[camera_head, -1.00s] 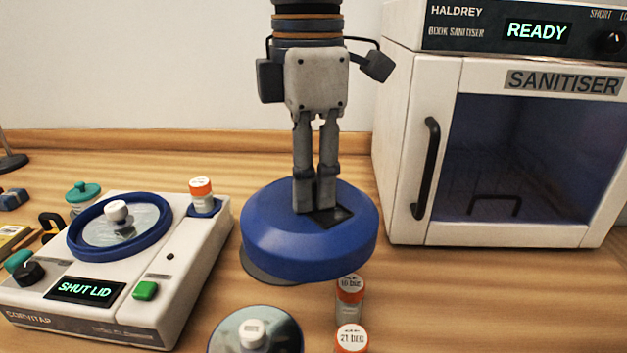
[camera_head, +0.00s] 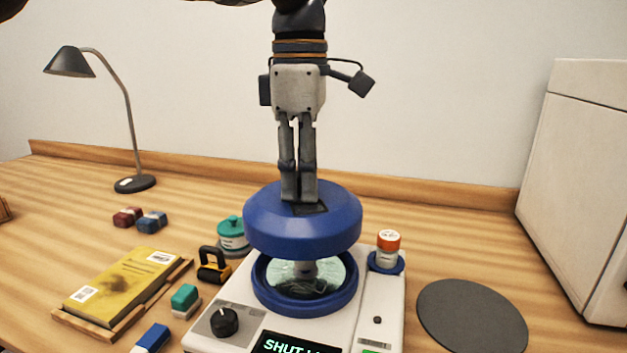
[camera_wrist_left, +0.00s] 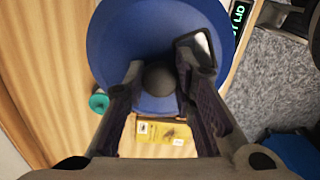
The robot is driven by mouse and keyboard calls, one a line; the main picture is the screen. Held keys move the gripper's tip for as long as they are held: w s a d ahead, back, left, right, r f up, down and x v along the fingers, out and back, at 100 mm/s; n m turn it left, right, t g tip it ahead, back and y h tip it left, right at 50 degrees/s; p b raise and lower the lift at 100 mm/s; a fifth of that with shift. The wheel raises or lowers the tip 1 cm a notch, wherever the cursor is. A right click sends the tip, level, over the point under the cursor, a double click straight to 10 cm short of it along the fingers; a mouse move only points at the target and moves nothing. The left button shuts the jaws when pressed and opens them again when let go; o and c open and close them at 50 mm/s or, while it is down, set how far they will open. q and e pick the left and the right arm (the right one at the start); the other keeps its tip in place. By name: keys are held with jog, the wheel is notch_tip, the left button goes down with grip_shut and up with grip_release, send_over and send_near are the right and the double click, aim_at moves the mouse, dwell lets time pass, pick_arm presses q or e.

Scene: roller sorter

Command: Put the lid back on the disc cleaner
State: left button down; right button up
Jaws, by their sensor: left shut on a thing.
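The blue round lid (camera_head: 303,232) hangs level just above the disc cleaner (camera_head: 228,312). My left gripper (camera_head: 299,198) is shut on the knob on top of the lid. In the left wrist view the lid (camera_wrist_left: 120,45) fills the top middle, with its dark round knob between the fingers (camera_wrist_left: 157,85). The cleaner's blue ring well (camera_head: 265,300) holds a shiny disc (camera_head: 325,275) on a pale hub, and a gap shows between lid and ring. The display (camera_head: 290,343) reads "SHUT LI", cut off by the picture edge.
An orange-capped bottle (camera_head: 387,249) stands at the cleaner's back right corner. A teal-capped jar (camera_head: 232,238) and a yellow-black tool (camera_head: 213,265) are behind its left. A yellow book (camera_head: 122,286) lies on a wooden stand at left. A dark round mat (camera_head: 472,316) lies bare at right.

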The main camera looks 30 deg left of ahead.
pick_arm(q)
jog(key=shift+d+f, duration=0.15)
jog(key=shift+f, duration=3)
jog(key=shift+f, duration=0.15)
jog(key=c, duration=0.8)
grip_release()
jog(key=shift+o, duration=0.2)
jog(key=shift+r, duration=3.5)
grip_shut()
